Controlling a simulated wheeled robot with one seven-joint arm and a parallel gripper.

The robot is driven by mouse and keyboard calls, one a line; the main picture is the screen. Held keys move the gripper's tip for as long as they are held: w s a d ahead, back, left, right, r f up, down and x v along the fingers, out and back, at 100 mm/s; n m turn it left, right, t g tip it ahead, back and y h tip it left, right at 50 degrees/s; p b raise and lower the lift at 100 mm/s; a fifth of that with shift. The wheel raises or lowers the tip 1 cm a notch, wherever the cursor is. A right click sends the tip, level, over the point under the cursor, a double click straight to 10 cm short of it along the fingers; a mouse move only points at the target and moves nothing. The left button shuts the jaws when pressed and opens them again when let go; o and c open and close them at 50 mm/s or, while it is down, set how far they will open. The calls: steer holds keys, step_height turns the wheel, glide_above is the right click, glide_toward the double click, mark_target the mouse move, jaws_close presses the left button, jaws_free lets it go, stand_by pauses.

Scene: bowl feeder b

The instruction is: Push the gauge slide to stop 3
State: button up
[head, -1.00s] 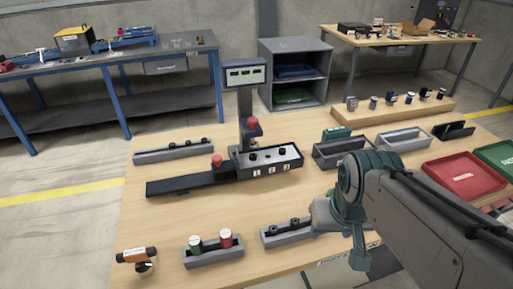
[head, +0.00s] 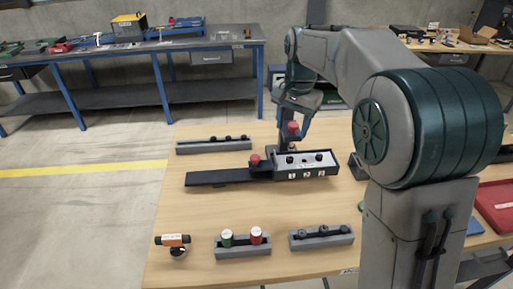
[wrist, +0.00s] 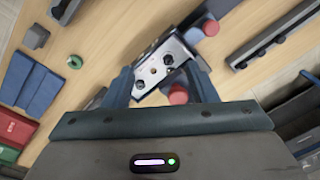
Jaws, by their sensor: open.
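The gauge has a grey box (head: 318,160) with stops labelled 1, 2 and 3 on its front. A dark rail (head: 215,178) runs out to its left. The slide's red knob (head: 255,160) stands near the box's left end; it seems to be the upper red knob (wrist: 210,27) in the wrist view. The gauge's display is hidden behind my arm in the head view.
A grey rack (head: 213,146) lies behind the rail. An orange tool (head: 173,241) is at front left. A red bin (head: 495,205) is at right. Table left of the rail is clear.

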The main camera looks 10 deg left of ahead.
steer(key=m+p, duration=0.1)
glide_above(255, 156)
step_height(255, 156, down, 2)
steer(key=shift+g+h, duration=0.3)
step_height(255, 156, down, 14)
steer(key=shift+s+f+p, duration=0.1)
steer(key=shift+f+p, duration=0.05)
steer(key=shift+p, duration=0.9)
jaws_close()
